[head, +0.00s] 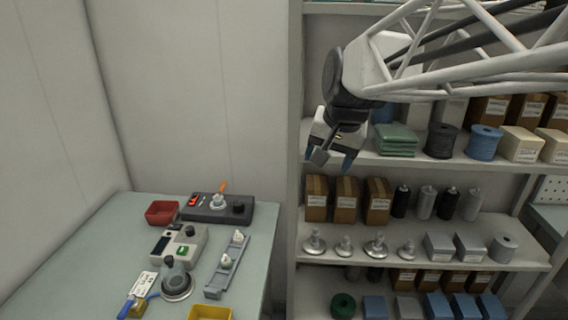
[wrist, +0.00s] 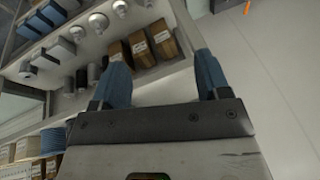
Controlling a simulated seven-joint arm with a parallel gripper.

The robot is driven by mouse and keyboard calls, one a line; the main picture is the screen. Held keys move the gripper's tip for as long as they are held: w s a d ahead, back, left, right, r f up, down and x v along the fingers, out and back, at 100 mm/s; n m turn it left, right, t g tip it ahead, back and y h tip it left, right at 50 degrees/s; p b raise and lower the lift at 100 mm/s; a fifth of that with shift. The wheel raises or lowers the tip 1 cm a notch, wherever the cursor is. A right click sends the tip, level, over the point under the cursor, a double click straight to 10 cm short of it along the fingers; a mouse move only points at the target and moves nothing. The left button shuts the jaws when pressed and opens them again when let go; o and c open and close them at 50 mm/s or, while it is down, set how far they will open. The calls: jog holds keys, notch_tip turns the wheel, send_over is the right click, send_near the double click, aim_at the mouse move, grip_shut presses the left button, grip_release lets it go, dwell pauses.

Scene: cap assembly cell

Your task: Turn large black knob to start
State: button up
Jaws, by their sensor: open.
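The large black knob (head: 238,206) sits on the right end of a dark control box (head: 205,212) at the back of the table. The box also has a red display and a white round part with an orange stick at its middle. My gripper (head: 333,163) is up in front of the shelves, well above and to the right of the box, pointing down. In the wrist view its two blue fingertips (wrist: 164,72) are apart with nothing between them. The knob is not in the wrist view.
A grey-white device (head: 180,244), a dark domed tool (head: 175,280), a rail with white parts (head: 228,265), a red bin (head: 161,213) and a yellow bin (head: 210,313) share the table. Loaded shelves (head: 400,160) stand to the right, close behind my gripper. A wall is behind the table.

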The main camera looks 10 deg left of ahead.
jog(key=w+a+r+y, duration=0.1)
jog(key=w+a+r, duration=0.1)
jog(key=w+a, duration=0.85)
jog(key=m+g+h, duration=0.2)
jog(key=g+h, duration=0.1)
send_over(238, 202)
jog(key=f, duration=2.6)
jog(key=shift+s+f, duration=0.2)
jog(key=shift+f, duration=0.3)
jog(key=shift+f, duration=0.15)
jog(key=shift+f, duration=3.75)
